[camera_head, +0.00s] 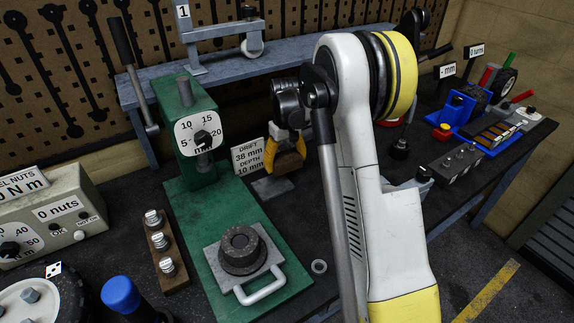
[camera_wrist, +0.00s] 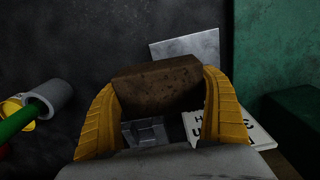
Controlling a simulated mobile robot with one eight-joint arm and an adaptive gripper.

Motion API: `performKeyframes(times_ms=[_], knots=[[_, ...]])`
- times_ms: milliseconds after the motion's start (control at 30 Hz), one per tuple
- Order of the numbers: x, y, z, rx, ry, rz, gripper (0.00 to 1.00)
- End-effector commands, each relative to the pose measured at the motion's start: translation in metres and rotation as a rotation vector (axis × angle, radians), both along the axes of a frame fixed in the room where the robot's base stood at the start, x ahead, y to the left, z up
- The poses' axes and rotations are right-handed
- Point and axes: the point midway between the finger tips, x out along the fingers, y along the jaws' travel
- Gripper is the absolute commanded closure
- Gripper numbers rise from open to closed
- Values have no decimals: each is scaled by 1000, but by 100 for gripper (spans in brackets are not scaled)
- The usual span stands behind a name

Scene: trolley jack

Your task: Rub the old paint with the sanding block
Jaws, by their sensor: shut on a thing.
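My gripper (camera_head: 284,150) has yellow fingers and is shut on the sanding block (camera_head: 290,162), a brown block. In the wrist view the block (camera_wrist: 158,86) sits between both fingers (camera_wrist: 160,100). A small grey metal plate (camera_head: 270,188) lies on the bench just below and left of the block in the head view. A pale grey plate (camera_wrist: 188,47) shows partly behind the block in the wrist view. I cannot tell whether the block touches it. I cannot make out a patch of old paint for certain in either view.
The green press (camera_head: 190,125) and its base (camera_head: 205,215) stand left of my gripper. A drift sign (camera_head: 249,157) stands close by. A grey plate with a dark round part (camera_head: 240,248) and handle lies in front. A blue tray (camera_head: 490,130) is at the right.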

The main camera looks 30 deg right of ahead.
Motion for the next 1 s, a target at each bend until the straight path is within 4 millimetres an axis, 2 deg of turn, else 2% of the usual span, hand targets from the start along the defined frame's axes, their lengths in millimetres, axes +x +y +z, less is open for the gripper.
performKeyframes(times_ms=[100, 300, 867, 1000], knots=[[0, 3, 14, 0, 0, 1, 46], [0, 6, 28, 0, 0, 2, 46], [0, 6, 28, 0, 0, 1, 46], [-8, 21, 30, 0, 0, 24, 46]])
